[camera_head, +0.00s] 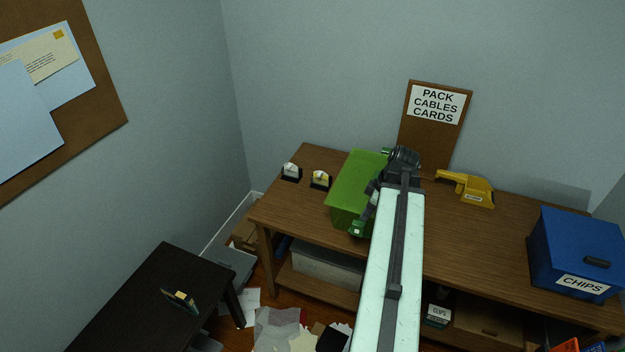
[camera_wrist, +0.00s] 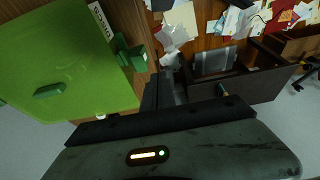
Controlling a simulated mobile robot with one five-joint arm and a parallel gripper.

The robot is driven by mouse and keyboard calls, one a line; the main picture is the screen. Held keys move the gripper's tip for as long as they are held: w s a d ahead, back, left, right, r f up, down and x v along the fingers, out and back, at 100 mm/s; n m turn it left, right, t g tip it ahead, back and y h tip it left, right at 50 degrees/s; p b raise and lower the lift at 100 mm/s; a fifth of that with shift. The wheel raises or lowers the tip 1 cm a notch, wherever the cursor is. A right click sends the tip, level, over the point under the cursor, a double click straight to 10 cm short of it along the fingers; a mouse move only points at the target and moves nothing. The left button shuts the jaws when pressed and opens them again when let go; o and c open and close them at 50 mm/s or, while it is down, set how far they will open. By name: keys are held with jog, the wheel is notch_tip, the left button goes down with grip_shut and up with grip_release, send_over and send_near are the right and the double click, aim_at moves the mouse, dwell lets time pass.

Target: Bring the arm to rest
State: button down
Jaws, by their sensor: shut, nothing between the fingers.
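My arm (camera_head: 395,262) reaches from the bottom of the head view out over the wooden bench (camera_head: 480,242). Its wrist joint (camera_head: 403,160) is bent at the far end, beside the green box (camera_head: 350,187). My gripper (camera_wrist: 166,80) shows in the wrist view as dark fingers, shut and empty. In the head view the fingers are hard to make out against the box and arm. The green box also fills the left of the wrist view (camera_wrist: 70,65), with its lid and handle visible. I cannot tell whether my wrist touches the box.
A yellow tool (camera_head: 470,188) lies right of my wrist, and a blue chips box (camera_head: 575,250) stands at the bench's right end. A sign board (camera_head: 435,135) leans at the wall. A dark table (camera_head: 150,300) stands at lower left. Papers (camera_head: 280,328) litter the floor.

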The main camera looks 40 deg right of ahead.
jog(key=w+a+n, duration=0.2)
jog(key=w+a, duration=0.2)
jog(key=a, duration=0.4)
jog(key=w+a+n+g, duration=0.1)
jog(key=w+a, duration=0.4)
jog(key=a, duration=0.2)
jog(key=w+a+n, duration=0.2)
jog(key=w+a, duration=0.2)
jog(key=a, duration=0.4)
jog(key=a+f+m+g+h, duration=0.1)
jog(key=a+m, duration=1)
jog(key=a, duration=0.5)
jog(key=shift+s+a+g+h, duration=0.4)
